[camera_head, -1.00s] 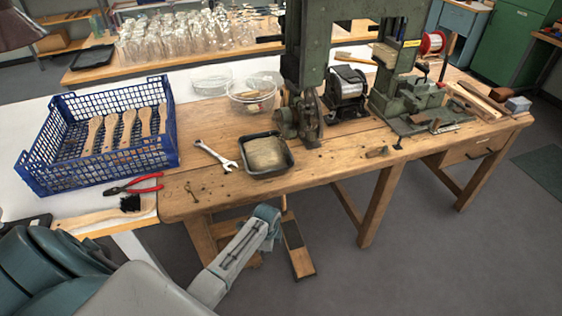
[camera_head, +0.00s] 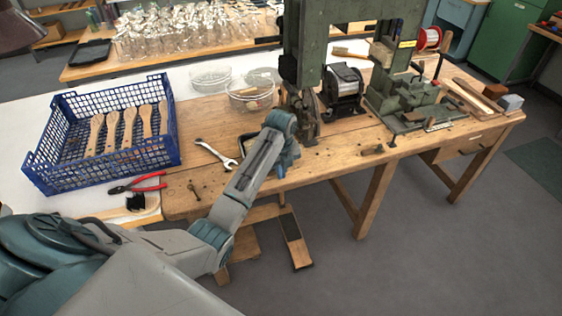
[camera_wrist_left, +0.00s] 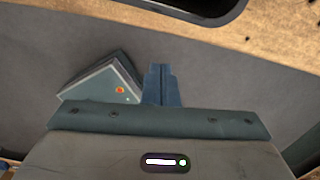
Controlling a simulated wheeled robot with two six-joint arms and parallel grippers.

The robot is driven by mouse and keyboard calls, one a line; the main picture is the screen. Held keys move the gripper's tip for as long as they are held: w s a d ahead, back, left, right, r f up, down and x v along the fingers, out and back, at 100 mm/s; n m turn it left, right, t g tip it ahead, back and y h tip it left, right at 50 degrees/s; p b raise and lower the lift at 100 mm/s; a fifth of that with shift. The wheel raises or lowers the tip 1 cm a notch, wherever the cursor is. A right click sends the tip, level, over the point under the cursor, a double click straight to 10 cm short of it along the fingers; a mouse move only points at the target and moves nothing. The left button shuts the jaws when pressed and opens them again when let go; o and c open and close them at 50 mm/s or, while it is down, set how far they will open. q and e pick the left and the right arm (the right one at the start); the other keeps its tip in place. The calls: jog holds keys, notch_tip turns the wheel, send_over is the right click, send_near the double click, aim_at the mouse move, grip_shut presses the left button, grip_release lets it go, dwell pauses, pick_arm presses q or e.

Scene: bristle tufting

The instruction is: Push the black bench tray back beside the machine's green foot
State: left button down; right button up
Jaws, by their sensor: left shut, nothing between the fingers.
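The black tray (camera_head: 241,147) stands near the front edge of the wooden bench, in front of the green machine (camera_head: 303,60). My left arm hides most of it in the head view; only a bit of its dark rim shows. In the left wrist view the black tray (camera_wrist_left: 205,17) shows as a dark curved edge at the top. My left gripper (camera_head: 281,172) is at the bench's front edge, on the near side of the tray. Its fingers (camera_wrist_left: 160,72) are shut and empty, apart from the tray in the wrist view. The machine's foot is largely hidden behind my arm. My right gripper is out of view.
A wrench (camera_head: 214,152) lies left of the tray. A glass bowl (camera_head: 250,96) stands behind it. A blue crate (camera_head: 105,170) with wooden brush handles and red pliers (camera_head: 138,185) are further left. A motor (camera_head: 343,92) stands right of the machine's column.

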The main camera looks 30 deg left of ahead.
pick_arm(q)
jog(key=a+f, duration=0.1)
jog(key=w+a+f+p, duration=0.1)
jog(key=f, duration=0.1)
jog(key=shift+w+a+p, duration=0.1)
jog(key=shift+w+p, duration=0.05)
jog(key=shift+p, duration=0.15)
jog(key=shift+w+a+f, duration=0.2)
jog(key=shift+w+a, duration=0.2)
jog(key=shift+a, duration=0.15)
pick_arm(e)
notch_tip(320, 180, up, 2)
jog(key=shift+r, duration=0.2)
